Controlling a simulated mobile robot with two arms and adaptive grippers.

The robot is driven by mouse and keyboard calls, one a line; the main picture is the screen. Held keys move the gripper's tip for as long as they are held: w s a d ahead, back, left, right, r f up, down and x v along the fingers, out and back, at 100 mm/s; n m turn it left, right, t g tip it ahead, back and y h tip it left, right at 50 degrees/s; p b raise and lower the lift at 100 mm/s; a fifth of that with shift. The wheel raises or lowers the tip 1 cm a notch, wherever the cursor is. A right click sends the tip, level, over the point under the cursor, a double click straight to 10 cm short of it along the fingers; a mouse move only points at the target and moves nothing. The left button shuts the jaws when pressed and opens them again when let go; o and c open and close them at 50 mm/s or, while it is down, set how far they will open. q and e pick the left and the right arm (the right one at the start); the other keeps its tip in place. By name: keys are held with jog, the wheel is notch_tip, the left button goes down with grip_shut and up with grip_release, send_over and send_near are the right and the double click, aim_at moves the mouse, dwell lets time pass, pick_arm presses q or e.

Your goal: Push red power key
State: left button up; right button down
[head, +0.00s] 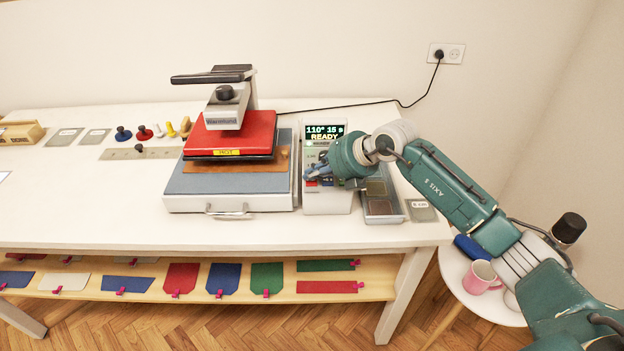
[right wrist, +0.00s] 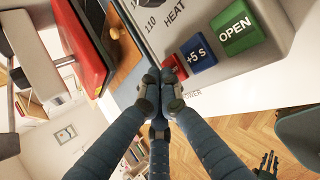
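The control box (head: 328,200) stands right of the heat press, its display lit with "110° 15 s" and "READY". The red key (right wrist: 176,64) shows in the right wrist view beside a blue "+5 s" key (right wrist: 198,54) and a green "OPEN" key (right wrist: 238,30). My right gripper (right wrist: 165,80) has its fingertips drawn together at the red key and covers part of it. I cannot tell whether they touch it. In the head view the right gripper (head: 309,178) is over the box's lower left keys. A small dark pronged shape low in the wrist view may be my left gripper.
The heat press (head: 230,190) with its raised red head (head: 236,137) is close on the left. A grey tray (head: 382,218) stands right of the box. A side table holds a pink mug (head: 481,277). The table's left front is mostly clear.

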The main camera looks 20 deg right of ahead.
aim_at(313, 182)
jog(key=shift+f, duration=0.15)
jog(key=shift+r+p, duration=0.35)
jog(key=shift+r, duration=0.2)
jog(key=shift+r, duration=0.1)
notch_tip(313, 182, up, 6)
jog(key=p, duration=0.4)
dwell(0.5)
